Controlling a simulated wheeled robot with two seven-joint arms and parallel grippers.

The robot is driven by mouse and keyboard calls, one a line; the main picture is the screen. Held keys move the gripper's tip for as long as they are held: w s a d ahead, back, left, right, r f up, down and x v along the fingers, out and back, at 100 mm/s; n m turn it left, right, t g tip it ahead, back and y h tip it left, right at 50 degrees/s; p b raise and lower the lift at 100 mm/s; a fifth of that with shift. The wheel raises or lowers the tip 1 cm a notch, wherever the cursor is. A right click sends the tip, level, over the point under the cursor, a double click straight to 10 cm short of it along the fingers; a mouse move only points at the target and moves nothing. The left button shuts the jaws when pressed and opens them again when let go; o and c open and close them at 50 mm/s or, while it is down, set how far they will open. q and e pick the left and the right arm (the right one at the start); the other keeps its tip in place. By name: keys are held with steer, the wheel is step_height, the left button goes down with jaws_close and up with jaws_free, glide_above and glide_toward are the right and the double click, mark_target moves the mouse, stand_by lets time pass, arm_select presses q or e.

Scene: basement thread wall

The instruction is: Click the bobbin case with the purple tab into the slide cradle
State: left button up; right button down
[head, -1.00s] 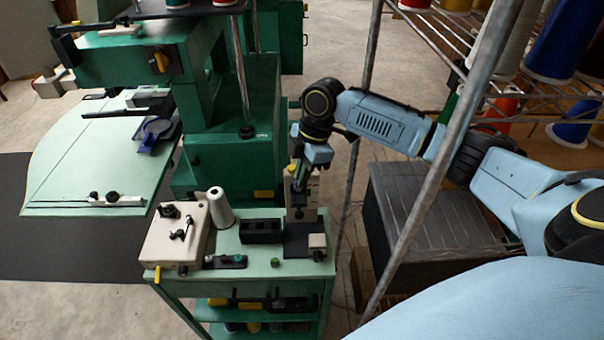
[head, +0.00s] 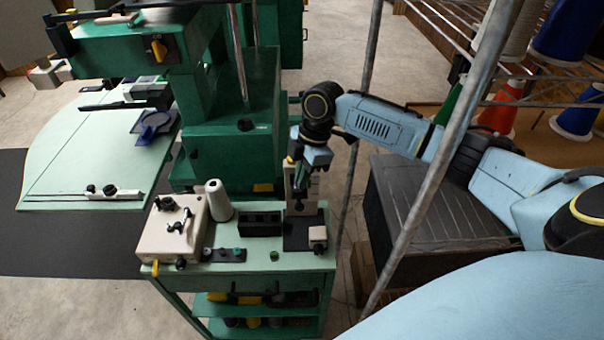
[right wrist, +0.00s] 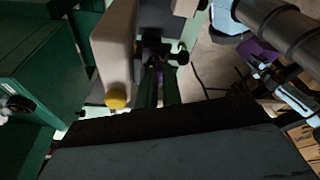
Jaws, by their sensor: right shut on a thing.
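My right gripper (head: 298,182) reaches down at the upright beige fixture (head: 291,190), which stands on a black base at the right of the green trolley top. In the right wrist view its two narrow dark green fingers (right wrist: 160,88) are close together. A small purple patch shows between the fingertips, which fits the purple tab of the bobbin case (right wrist: 159,73); the case is mostly hidden. Dark parts of the fixture, likely the slide cradle (right wrist: 155,48), lie just beyond the tips. I cannot tell whether the case touches or sits in it. My left gripper is out of view.
The trolley top also holds a beige box (head: 172,232), a white thread cone (head: 218,201), a black block (head: 260,223) and a small beige block (head: 318,236). A metal rack post (head: 425,180) slants close by my right arm. A yellow knob (right wrist: 117,97) sits beside the fingers.

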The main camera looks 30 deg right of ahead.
steer(key=shift+p, duration=0.3)
steer(key=shift+f, duration=0.45)
steer(key=shift+f, duration=0.15)
steer(key=c, duration=1.5)
jaws_free()
steer(key=shift+s, duration=0.1)
steer(key=shift+r, duration=0.3)
steer(key=v, duration=1.3)
